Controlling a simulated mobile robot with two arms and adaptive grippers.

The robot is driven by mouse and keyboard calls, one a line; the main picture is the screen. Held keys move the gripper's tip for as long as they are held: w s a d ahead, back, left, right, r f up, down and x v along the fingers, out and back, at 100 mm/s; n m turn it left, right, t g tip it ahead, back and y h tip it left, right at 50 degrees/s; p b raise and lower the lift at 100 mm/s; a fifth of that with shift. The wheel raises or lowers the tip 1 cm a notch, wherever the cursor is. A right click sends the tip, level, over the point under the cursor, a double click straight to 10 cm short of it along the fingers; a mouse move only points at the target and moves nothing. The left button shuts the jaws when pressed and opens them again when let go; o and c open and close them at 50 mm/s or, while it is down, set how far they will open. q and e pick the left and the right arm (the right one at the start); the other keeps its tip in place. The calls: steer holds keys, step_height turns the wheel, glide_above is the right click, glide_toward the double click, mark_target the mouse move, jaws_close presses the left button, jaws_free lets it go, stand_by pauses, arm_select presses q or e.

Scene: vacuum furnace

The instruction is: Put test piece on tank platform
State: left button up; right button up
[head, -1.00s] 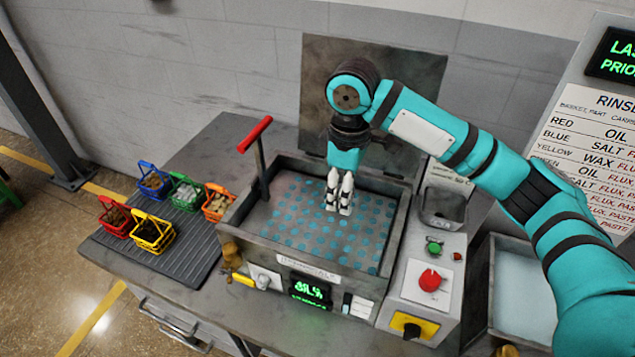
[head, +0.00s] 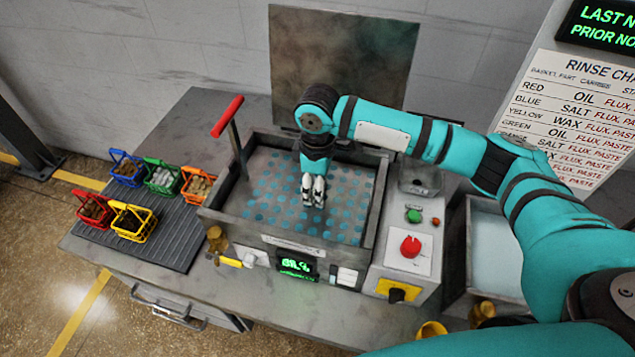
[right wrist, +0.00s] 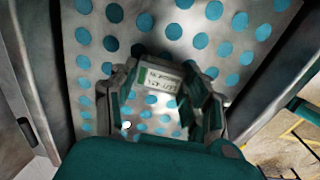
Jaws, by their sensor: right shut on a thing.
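The tank platform (head: 280,210) is a grey plate with blue dots inside an open grey tank (head: 378,205). My right gripper (head: 313,203) hangs fingers-down over the middle of this platform. In the right wrist view it (right wrist: 165,115) is shut on a small pale metal test piece (right wrist: 160,82) with a printed label. The dotted platform (right wrist: 150,20) shows around and below it. I cannot tell whether the piece touches the platform. In the head view the fingers mostly hide the piece. My left gripper is out of view.
A red-handled lever (head: 228,118) rises at the tank's left. Several coloured baskets stand on a ribbed mat (head: 150,242) further left. A control box with a red button (head: 410,246) is at the right, beside a liquid-filled basin (head: 497,255). A dark panel (head: 340,65) stands behind the tank.

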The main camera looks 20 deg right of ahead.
steer(key=shift+r, duration=0.1)
steer(key=o, duration=1.4)
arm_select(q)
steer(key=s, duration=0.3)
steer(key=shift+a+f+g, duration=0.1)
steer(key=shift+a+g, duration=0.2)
arm_select(e)
steer(key=shift+s, duration=0.1)
steer(key=shift+r, duration=0.3)
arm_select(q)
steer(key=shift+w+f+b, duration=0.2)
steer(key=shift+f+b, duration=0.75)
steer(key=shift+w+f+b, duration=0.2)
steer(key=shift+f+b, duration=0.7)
arm_select(e)
steer(key=shift+r, duration=5.7)
